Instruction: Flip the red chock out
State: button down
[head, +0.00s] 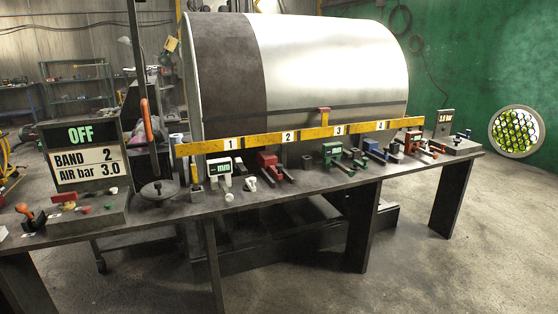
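I cannot tell for certain which red part is the chock. A red block-like device (267,160) stands on the bench below the rail, between marks 1 and 2. Another red device (411,138) stands near the right end of the bench. My gripper is not in view, and nothing is seen touching these red parts.
The dark bench (150,218) runs across the view. A display box (84,155) reads OFF, BAND 2, AIR bar 3.0. An upright orange handle (146,118) stands left of the drum. Right floor is clear.

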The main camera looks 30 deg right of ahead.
aim_at(267, 159)
jog(key=u, duration=0.1)
jog(key=i, duration=1.05)
jog(key=u, duration=0.25)
